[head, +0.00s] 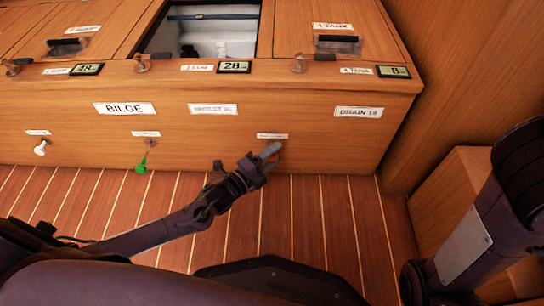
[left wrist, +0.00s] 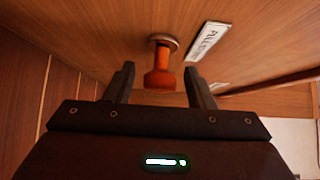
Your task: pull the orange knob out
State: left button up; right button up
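The orange knob (left wrist: 160,70) sticks out from a round metal collar on the wooden panel in the left wrist view. My left gripper (left wrist: 158,85) is open, with one finger on each side of the knob and a visible gap to both fingers. In the head view my left gripper (head: 268,154) is at the lower panel front, below a small label, and only a bit of orange (head: 273,157) shows there, the rest of the knob being hidden by the gripper. My right gripper does not show.
A pull label (left wrist: 208,41) is beside the orange knob. An open hatch (head: 205,35) lies above. A wooden box (head: 450,200) stands at the right.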

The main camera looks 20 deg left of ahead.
pick_arm(q)
grip_shut()
jog(key=shift+s+p, duration=0.2)
jog(key=shift+p, duration=0.1)
jog(key=s+p, duration=0.2)
jog(key=s+d+p, duration=0.1)
jog(key=s+p, duration=0.1)
jog(key=s, duration=0.1)
jog(key=shift+d, duration=0.2)
jog(key=shift+o, duration=0.2)
grip_release()
jog(key=shift+w, duration=0.1)
